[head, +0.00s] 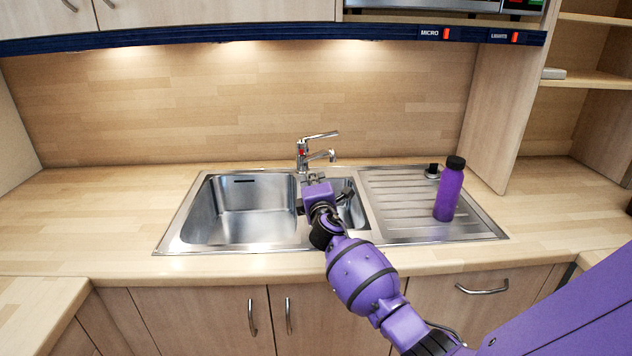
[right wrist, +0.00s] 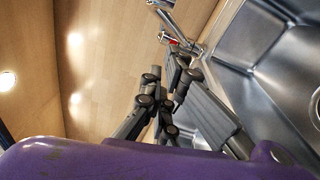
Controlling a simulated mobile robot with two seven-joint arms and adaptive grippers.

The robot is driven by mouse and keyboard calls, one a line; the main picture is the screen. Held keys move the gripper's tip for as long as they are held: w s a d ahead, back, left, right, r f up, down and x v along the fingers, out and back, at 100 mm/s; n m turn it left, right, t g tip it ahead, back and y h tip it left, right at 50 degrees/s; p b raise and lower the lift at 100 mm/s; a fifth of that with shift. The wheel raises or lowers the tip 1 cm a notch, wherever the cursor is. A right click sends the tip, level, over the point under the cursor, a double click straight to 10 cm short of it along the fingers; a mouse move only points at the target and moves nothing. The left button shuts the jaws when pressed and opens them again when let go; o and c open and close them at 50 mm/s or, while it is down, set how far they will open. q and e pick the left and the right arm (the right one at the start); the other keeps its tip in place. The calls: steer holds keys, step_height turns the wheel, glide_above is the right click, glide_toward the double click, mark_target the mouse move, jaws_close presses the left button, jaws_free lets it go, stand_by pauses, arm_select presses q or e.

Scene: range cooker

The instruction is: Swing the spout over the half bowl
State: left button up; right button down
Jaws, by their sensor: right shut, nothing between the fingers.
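The chrome tap (head: 302,157) stands behind the sink, its lever raised to the right. Its spout (head: 321,155) points right, toward the back of the half bowl (head: 353,214); I cannot tell exactly what lies under its tip. My right gripper (head: 311,177) is shut and empty, just in front of and below the tap, above the left part of the half bowl, which it and the arm partly hide. In the right wrist view the dark fingers (right wrist: 172,82) are together, with the tap (right wrist: 177,34) just beyond them. Contact with the spout is not clear. My left gripper is not in view.
The large bowl (head: 243,212) lies left of the half bowl. A purple bottle (head: 449,190) stands on the ribbed drainer (head: 390,208) to the right, near a small black item (head: 432,171). The worktop at left (head: 95,215) is clear. A blue-edged cabinet hangs above.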

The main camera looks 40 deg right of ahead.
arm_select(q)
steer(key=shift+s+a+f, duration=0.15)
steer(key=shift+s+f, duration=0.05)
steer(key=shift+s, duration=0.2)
arm_select(e)
steer(key=v, duration=0.2)
steer(key=shift+s+a, duration=0.1)
steer(key=shift+s, duration=0.3)
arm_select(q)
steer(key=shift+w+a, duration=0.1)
arm_select(e)
steer(key=shift+f, duration=0.1)
